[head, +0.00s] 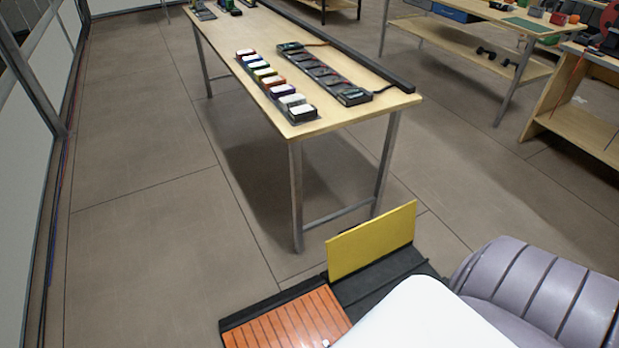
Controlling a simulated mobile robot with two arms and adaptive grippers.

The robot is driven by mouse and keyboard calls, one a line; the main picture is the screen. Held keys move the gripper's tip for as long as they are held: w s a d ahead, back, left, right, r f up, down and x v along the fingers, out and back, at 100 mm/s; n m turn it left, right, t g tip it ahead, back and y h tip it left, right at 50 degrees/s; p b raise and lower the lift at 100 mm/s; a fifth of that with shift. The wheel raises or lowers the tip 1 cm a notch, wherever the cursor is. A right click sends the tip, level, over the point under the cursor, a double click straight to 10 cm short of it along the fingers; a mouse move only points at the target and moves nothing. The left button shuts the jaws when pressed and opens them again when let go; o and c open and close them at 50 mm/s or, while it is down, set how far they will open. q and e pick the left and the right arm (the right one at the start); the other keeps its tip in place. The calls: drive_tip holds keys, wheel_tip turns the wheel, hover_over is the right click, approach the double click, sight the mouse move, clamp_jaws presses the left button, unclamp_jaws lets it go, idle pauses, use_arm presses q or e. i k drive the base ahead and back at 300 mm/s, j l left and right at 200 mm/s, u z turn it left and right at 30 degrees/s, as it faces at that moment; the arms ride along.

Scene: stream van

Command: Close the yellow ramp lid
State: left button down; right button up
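The yellow ramp lid (372,241) stands nearly upright at the bottom centre of the head view. It rises from a dark base (375,280) at floor level. An orange slatted panel (288,322) lies beside it on the left, in the same dark frame. A white rounded surface and a grey ribbed part at the bottom right, which look like my own body, cover part of the base. Neither of my grippers shows in this view.
A wooden table (330,114) with metal legs stands just behind the lid, carrying a row of coloured blocks (272,84) and a dark tray (325,74). More benches stand at the upper right. Cables run along the left wall. The floor (150,235) at left is clear.

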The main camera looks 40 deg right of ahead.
sight(355, 246)
drive_tip(key=j+u, duration=0.1)
drive_tip(key=u, duration=2.65)
drive_tip(key=i+z, duration=0.3)
drive_tip(key=z, duration=0.2)
drive_tip(key=i+j+z, duration=0.1)
drive_tip(key=i+z, duration=0.2)
drive_tip(key=z, duration=0.15)
drive_tip(key=i+j+z, duration=0.15)
drive_tip(key=z, duration=0.35)
drive_tip(key=i+l+z, duration=0.15)
drive_tip(key=i+z, duration=0.45)
drive_tip(key=z, duration=0.25)
drive_tip(key=i+z, duration=0.4)
drive_tip(key=i+j+z, duration=0.1)
drive_tip(key=i+z, duration=0.2)
drive_tip(key=i, duration=1.35)
drive_tip(key=i+z, duration=0.2)
drive_tip(key=i, duration=0.3)
drive_tip(key=i+z, duration=0.2)
drive_tip(key=i, duration=0.3)
drive_tip(key=i+j+z, duration=0.15)
drive_tip(key=i, duration=0.3)
drive_tip(key=i+j+z, duration=0.2)
drive_tip(key=i, duration=0.3)
drive_tip(key=z, duration=3.4)
drive_tip(key=i+j+z, duration=0.3)
drive_tip(key=i, duration=0.25)
drive_tip(key=i+j+z, duration=0.25)
drive_tip(key=i, duration=0.25)
